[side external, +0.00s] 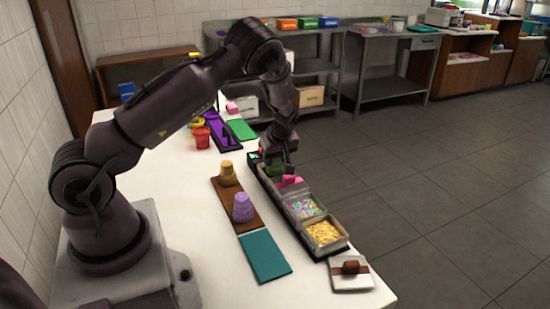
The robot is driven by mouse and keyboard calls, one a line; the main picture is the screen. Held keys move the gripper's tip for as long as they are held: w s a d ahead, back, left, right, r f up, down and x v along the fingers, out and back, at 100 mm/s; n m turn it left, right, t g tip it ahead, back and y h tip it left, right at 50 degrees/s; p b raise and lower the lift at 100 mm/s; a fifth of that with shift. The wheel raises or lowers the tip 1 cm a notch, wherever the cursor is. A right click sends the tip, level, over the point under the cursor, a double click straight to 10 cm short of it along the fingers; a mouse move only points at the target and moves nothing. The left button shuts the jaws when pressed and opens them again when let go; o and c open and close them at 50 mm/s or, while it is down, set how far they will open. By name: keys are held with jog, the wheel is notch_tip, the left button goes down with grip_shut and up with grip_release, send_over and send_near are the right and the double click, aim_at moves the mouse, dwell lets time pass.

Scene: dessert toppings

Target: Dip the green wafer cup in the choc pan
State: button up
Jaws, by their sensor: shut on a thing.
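My gripper (281,164) is at the far part of the row of topping pans, pointing down. It is shut on a green thing (272,168), which I take to be the green wafer cup; the fingers and the arm hide part of it. It is low over the row, and I cannot tell whether it touches a pan's contents. The choc pan cannot be made out; the gripper and arm cover that part of the row.
The dark tray (333,252) holds pans of yellow bits (323,232) and coloured sprinkles (306,207); a pink thing (289,181) is beyond. Tan (228,175) and purple (242,208) cups stand on a brown board (223,190). A teal mat (264,257) lies bare in front.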

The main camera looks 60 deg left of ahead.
jog(key=shift+r, duration=1.9)
jog(key=shift+r, duration=0.1)
jog(key=shift+r, duration=2.15)
